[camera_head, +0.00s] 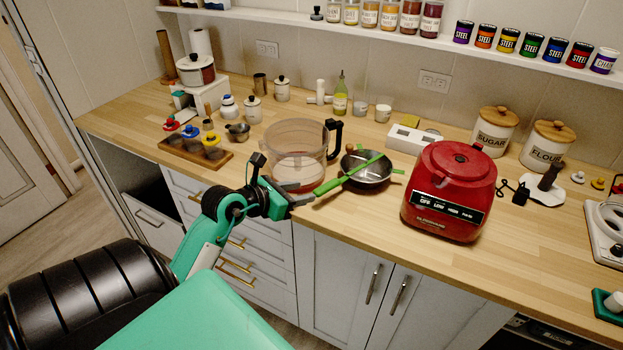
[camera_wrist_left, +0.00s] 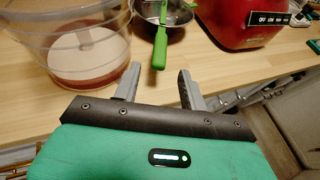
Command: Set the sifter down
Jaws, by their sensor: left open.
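The sifter (camera_head: 345,176) has a long green handle and a round metal bowl. It lies on the wooden counter between a clear container and a red appliance, its handle pointing toward my left gripper. In the left wrist view the green handle (camera_wrist_left: 159,48) ends near the gap between my fingertips. My left gripper (camera_head: 302,199) is open at the counter's front edge, its two grey fingers (camera_wrist_left: 158,76) apart with nothing seen between them. I cannot tell whether a finger touches the handle.
The clear container (camera_head: 298,146) with a black handle stands close behind my left gripper. The red appliance (camera_head: 450,192) stands right of the sifter. A white box (camera_head: 412,139) is behind. Sugar (camera_head: 494,130) and flour (camera_head: 546,145) canisters stand at the back right. Bare counter lies before the sifter.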

